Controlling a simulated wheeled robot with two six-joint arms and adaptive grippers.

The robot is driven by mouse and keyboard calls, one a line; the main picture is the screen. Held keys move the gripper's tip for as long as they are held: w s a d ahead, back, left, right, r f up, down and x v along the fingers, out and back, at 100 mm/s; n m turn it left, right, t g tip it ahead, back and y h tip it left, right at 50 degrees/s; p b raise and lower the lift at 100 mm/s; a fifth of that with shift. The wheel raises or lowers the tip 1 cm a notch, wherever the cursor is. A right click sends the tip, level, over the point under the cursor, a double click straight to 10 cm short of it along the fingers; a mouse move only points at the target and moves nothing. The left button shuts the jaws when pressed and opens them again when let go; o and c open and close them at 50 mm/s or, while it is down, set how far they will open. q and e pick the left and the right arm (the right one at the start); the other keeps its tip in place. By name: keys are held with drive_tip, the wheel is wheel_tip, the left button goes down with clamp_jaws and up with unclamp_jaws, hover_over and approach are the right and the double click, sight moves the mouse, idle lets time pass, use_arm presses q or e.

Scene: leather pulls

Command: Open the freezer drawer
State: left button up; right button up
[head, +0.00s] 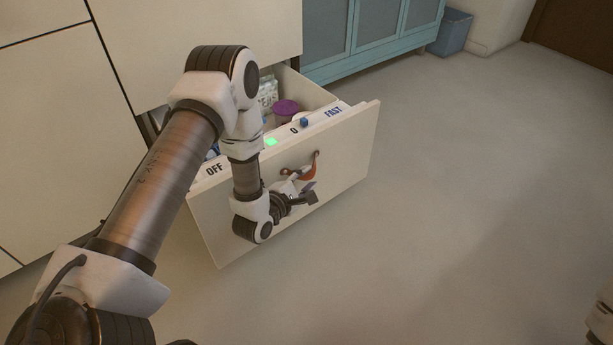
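The freezer drawer (345,160) is pulled out of the pale cabinet, with its white front standing clear and its inside showing. A brown-orange leather pull (303,172) is on the drawer's front, right of its middle. My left gripper (307,192) is at the front, just below the pull and partly overlapping it in the picture. I cannot tell whether its fingers are around the pull or only beside it. The fingers are small and dark, so their opening is unclear.
Inside the drawer are a purple-lidded tub (285,109) and other packages. The top edge has OFF and FAST markings, a green light (270,142) and a blue knob (304,122). A teal cabinet (375,35) and blue bin (453,32) stand behind.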

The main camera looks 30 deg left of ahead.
use_arm(q)
drive_tip(key=shift+a+r, duration=0.1)
drive_tip(key=v, duration=1.2)
